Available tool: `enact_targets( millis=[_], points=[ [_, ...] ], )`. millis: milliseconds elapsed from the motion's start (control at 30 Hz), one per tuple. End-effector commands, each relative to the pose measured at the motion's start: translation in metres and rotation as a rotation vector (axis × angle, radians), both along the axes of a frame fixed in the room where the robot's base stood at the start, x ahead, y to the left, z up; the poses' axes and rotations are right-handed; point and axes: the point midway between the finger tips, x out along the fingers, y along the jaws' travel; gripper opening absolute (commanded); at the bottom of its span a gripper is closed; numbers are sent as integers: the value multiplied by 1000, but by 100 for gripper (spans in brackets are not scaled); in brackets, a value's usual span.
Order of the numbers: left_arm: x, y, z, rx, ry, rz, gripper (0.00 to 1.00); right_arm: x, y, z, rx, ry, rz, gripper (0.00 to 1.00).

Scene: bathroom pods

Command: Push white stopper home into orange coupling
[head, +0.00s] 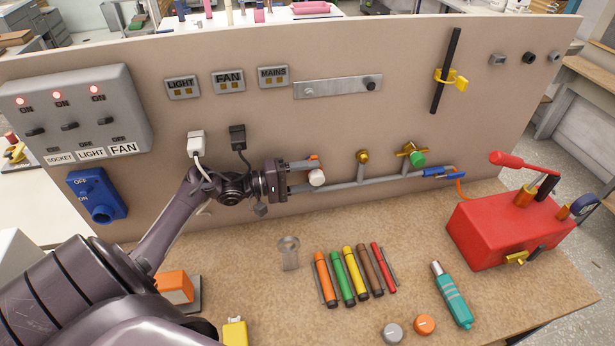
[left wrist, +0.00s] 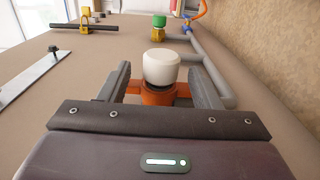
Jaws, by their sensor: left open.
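The white stopper (head: 317,178) is at the left end of the grey pipe on the upright panel. In the left wrist view the stopper (left wrist: 161,66) stands at the mouth of the orange coupling (left wrist: 158,96), with a darker band between them; how deep it sits I cannot tell. In the head view only a little of the orange coupling (head: 315,158) shows. My left gripper (head: 314,175) is open, its fingers on either side of the stopper and coupling. In the left wrist view gaps show between the fingers (left wrist: 158,70) and the stopper. My right gripper is not in view.
The grey pipe (head: 345,185) runs right past a brass fitting (head: 362,157) and a green-capped valve (head: 417,158) to a blue coupling (head: 440,172). A red pump (head: 510,230) stands at the right. Several coloured markers (head: 350,275) lie on the bench below. A black plug (head: 238,137) is above my wrist.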

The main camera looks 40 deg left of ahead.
Motion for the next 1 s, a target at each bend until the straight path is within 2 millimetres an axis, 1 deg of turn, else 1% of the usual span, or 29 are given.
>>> enact_targets(
  millis=[167, 267, 500, 700, 1000],
  points=[
    [-1, 1, -1, 0, 1, 0, 58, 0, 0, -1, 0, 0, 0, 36],
    [-8, 6, -3, 1, 2, 1, 58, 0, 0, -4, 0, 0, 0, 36],
    [-39, 33, -4, 3, 2, 1, 58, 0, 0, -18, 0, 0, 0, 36],
    [-56, 48, -1, 1, 0, 0, 58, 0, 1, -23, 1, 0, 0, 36],
    [-60, 51, 1, 0, 0, -1, 58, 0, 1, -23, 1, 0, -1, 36]
  ],
)
